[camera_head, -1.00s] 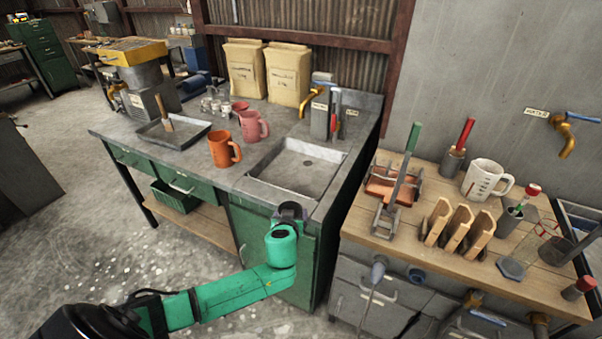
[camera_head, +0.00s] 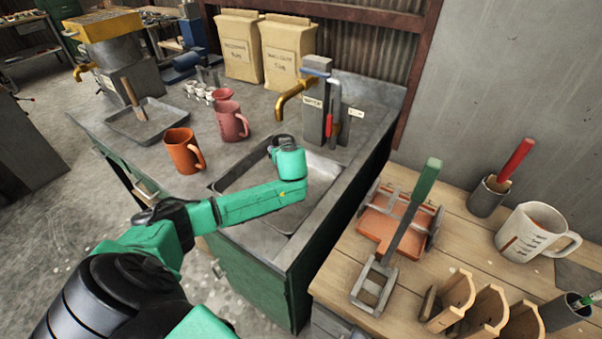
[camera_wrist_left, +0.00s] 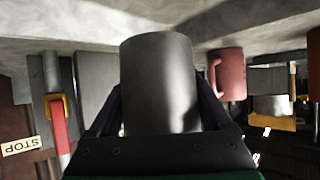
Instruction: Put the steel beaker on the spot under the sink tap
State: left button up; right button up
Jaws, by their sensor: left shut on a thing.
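The steel beaker (camera_wrist_left: 157,65) is a plain grey cylinder in the left wrist view. My left gripper (camera_wrist_left: 158,108) is shut on it, one finger on each side. In the head view my green left arm reaches over the sink (camera_head: 237,178); its wrist hides the gripper and the beaker there. The brass sink tap (camera_head: 294,94) points down-left from its grey block, just behind my wrist. The spot under the tap is not clearly visible, as my wrist covers part of the basin. My right gripper is not in view.
An orange mug (camera_head: 182,151) and a pink mug (camera_head: 231,121) stand left of the sink. A red lever (camera_head: 328,124) is on the tap block. A wooden bench (camera_head: 400,298) with a green-handled tool and white mug is on the right.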

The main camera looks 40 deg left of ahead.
pick_arm(q)
jog(key=shift+w+a+f, duration=0.1)
jog(key=shift+w+f, duration=0.05)
jog(key=shift+f, duration=0.35)
jog(key=f, duration=0.1)
jog(key=s+f, duration=0.2)
jog(key=f, duration=0.1)
jog(key=shift+f, duration=0.9)
jog(key=shift+w+f, duration=0.2)
jog(key=shift+f, duration=0.4)
jog(key=shift+w+f, duration=0.2)
jog(key=shift+f, duration=0.4)
jog(key=shift+s, duration=0.1)
jog(key=o, duration=1.3)
jog(key=shift+c, duration=0.2)
jog(key=shift+o, duration=0.8)
jog(key=shift+r, duration=0.15)
jog(key=p+v, duration=1)
jog(key=v, duration=0.1)
jog(key=shift+d+r, duration=0.1)
jog(key=shift+d, duration=0.15)
jog(key=shift+s+d, duration=0.25)
jog(key=shift+s, duration=0.1)
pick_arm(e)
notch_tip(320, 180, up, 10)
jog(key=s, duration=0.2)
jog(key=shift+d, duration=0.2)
